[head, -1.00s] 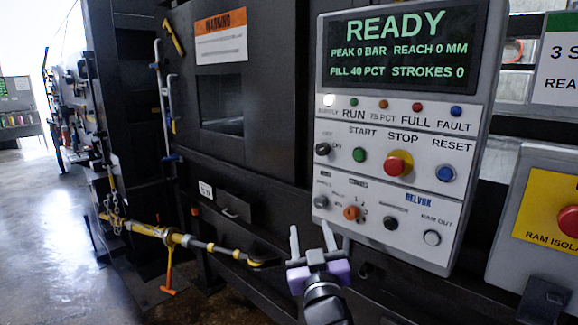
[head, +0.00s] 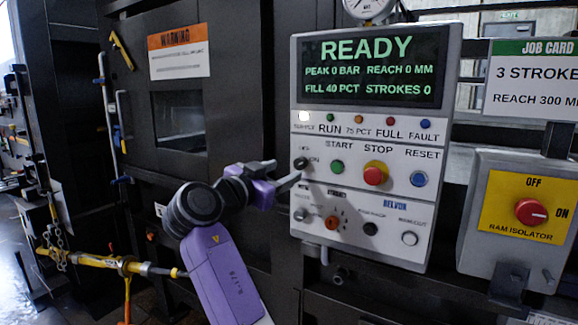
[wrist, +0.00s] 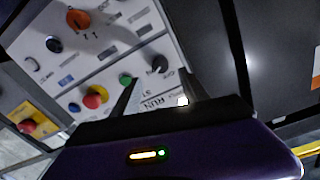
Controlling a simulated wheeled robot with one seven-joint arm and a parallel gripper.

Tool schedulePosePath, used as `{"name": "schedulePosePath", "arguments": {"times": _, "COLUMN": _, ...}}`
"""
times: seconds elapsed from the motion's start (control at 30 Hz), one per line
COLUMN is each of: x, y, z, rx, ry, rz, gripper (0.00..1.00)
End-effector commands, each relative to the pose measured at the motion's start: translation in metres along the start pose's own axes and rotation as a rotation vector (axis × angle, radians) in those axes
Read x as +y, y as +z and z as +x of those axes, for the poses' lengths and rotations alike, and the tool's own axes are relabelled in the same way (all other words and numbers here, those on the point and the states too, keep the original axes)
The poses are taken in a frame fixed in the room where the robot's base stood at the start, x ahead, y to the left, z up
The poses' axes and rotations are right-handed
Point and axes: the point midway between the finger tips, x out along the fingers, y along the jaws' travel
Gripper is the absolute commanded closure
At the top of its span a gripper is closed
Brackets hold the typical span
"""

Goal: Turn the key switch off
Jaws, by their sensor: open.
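The key switch (head: 301,163) is a small dark knob at the left edge of the white control panel, with OFF and ON lettering beside it. It also shows in the wrist view (wrist: 158,65), just beyond and between my fingertips. I cannot tell for sure which way it points. My gripper (head: 284,174) is open and empty, left of the panel, with its fingers reaching toward the switch. In the wrist view my gripper (wrist: 161,78) frames the switch, and no finger clearly touches it.
The panel's display (head: 374,68) reads READY, and a white supply lamp (head: 304,116) is lit. The green start button (head: 337,167) and red stop button (head: 375,174) sit right of the switch. A ram isolator box (head: 518,215) stands further right.

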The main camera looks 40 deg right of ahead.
Motion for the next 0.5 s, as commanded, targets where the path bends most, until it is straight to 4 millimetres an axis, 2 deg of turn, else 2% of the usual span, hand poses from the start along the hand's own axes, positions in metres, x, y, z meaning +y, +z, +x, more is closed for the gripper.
{"name": "schedulePosePath", "arguments": {"times": 0.5, "x": -0.002, "y": -0.002, "z": 0.067, "rx": 0.0, "ry": -0.003, "rz": 0.001, "gripper": 0.48}}
